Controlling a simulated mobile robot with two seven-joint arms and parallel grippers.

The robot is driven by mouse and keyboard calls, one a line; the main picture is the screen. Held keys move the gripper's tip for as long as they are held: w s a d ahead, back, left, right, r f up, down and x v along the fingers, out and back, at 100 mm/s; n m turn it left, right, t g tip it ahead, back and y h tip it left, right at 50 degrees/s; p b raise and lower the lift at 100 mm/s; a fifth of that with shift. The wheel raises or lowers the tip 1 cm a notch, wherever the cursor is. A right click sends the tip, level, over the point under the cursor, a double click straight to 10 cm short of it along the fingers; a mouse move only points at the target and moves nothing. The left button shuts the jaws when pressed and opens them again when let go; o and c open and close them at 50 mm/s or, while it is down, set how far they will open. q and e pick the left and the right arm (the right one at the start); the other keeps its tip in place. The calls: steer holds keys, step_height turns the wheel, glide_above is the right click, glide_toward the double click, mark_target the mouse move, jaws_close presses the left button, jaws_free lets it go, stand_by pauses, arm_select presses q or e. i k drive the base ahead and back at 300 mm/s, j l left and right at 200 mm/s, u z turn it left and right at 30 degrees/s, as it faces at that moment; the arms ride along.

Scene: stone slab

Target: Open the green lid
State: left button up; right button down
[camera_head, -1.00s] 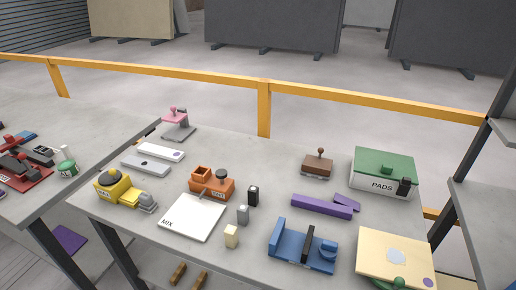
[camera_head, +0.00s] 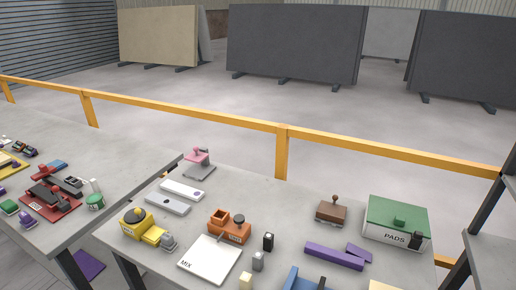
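The green lid (camera_head: 384,214) lies flat and closed on top of a white box (camera_head: 378,235) marked PADS, at the right end of the slab table. A small green knob (camera_head: 399,221) stands on the lid. A black piece (camera_head: 416,240) sits at the box's front right corner. Neither of my grippers shows in the head view.
A brown stamp (camera_head: 331,210) stands left of the box, and purple bars (camera_head: 337,255) lie in front. A white MIX board (camera_head: 209,259), an orange holder (camera_head: 229,229) and blue holder (camera_head: 300,279) are further left. A yellow rail (camera_head: 282,155) runs behind.

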mark_target(392, 214)
steer(key=z, duration=0.5)
steer(key=l+z, duration=0.15)
steer(key=z, duration=0.3)
steer(key=l+z, duration=0.1)
steer(key=z, duration=0.4)
steer(key=l+z, duration=0.1)
steer(key=z, duration=0.35)
steer(key=i+l, duration=0.1)
steer(key=l, duration=0.55)
steer(key=i, duration=0.05)
